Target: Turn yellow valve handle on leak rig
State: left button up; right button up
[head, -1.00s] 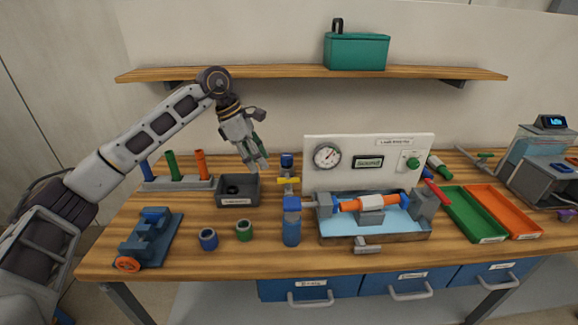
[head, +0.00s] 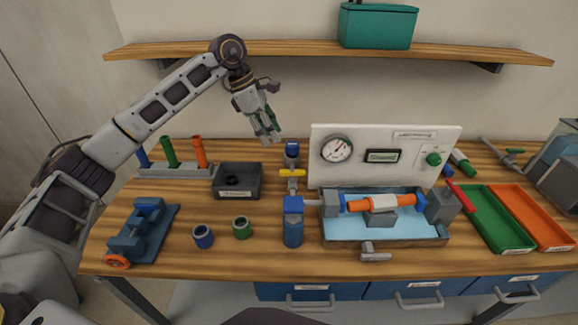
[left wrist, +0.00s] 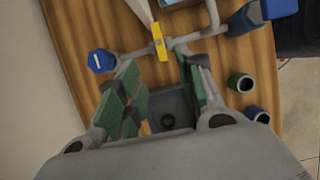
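The yellow valve handle (head: 292,172) lies crosswise on the grey pipe at the left of the leak rig (head: 385,241), between a blue cap (head: 292,148) behind and a blue upright fitting (head: 292,225) in front. My left gripper (head: 268,134) hangs above the back of the bench, left of the handle and higher than it, fingers pointing down. In the left wrist view its green-padded fingers (left wrist: 157,70) are apart with nothing between them. The yellow handle (left wrist: 160,42) shows there beyond the fingertips, not touched. My right gripper is not in view.
A dark bin (head: 238,195) stands left of the handle. Blue (head: 203,238) and green (head: 242,228) rings lie in front of it. The white gauge panel (head: 330,172) rises at the right. A shelf (head: 300,48) runs above. Green and orange trays (head: 532,218) lie far right.

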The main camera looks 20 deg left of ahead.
aim_at(291, 171)
pick_arm(q)
jog(key=shift+f, duration=0.1)
jog(key=shift+x, duration=6.9)
jog(key=shift+w, duration=0.1)
grip_shut()
